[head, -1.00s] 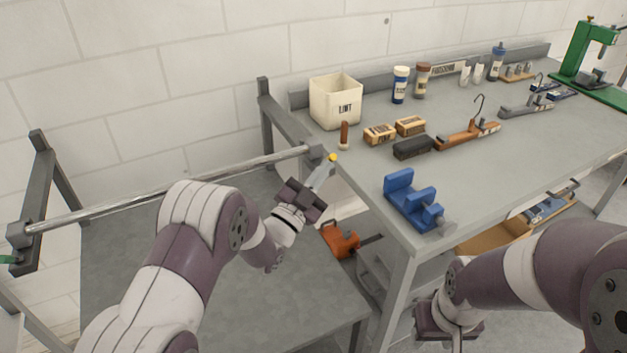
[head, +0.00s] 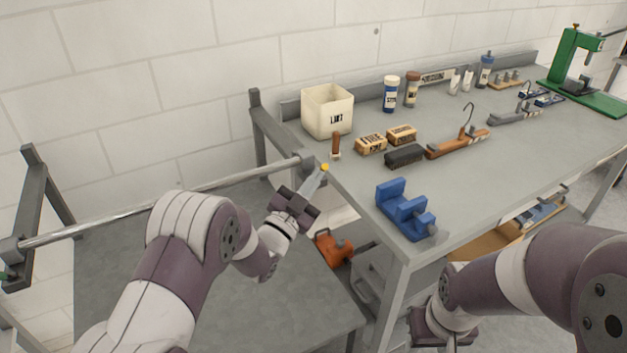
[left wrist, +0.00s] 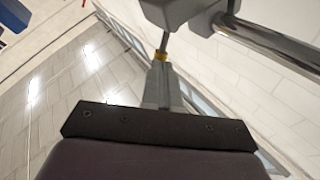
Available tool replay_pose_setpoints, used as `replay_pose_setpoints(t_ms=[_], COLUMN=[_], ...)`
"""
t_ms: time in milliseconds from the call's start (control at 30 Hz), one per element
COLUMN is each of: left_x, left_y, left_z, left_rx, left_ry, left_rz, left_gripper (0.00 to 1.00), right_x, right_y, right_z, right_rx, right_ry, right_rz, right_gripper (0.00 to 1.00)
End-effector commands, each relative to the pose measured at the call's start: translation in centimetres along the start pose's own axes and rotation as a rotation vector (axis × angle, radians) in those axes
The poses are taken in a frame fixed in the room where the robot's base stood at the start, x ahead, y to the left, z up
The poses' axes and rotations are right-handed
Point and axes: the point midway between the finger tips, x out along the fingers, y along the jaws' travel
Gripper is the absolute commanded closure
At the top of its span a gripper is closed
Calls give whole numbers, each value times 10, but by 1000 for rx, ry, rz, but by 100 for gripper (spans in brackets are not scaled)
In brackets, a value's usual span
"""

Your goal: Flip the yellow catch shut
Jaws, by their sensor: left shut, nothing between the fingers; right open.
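The yellow catch (head: 324,167) is a small yellow piece near the right end of the metal rail, by the corner of the workbench. It also shows in the left wrist view (left wrist: 160,55), on a thin grey stem below a grey block. My left gripper (head: 317,178) is shut and empty, its fingertips right at the catch. In the left wrist view the shut fingers (left wrist: 161,78) point straight at it; I cannot tell whether they touch it. My right gripper (head: 444,330) is open, low in front of the bench and partly hidden by its own arm.
The metal rail (head: 165,203) runs between grey posts over a lower grey table (head: 150,270). The workbench (head: 480,170) holds a blue vise (head: 403,207), a cream LINT bin (head: 327,111), brushes and bottles. An orange object (head: 333,246) sits beneath the bench corner.

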Motion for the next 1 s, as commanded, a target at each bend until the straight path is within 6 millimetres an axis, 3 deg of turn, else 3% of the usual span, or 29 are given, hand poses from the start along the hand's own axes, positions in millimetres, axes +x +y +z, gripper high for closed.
replay_pose_setpoints(t_ms=[267,800,1000], left_x=[6,20,20], left_y=[-8,-30,-29], left_z=[-7,-9,-4], left_rx=[-126,-540,-576], left_ry=[-83,-361,-384], left_rz=[0,-1,-1], left_gripper=[100,100,100], right_x=[-17,-63,-61], right_y=[0,0,0], right_z=[-2,-8,-7], right_rx=[0,0,0], right_ry=[0,0,0], right_rz=[0,0,0], right_gripper=[51,51,51])
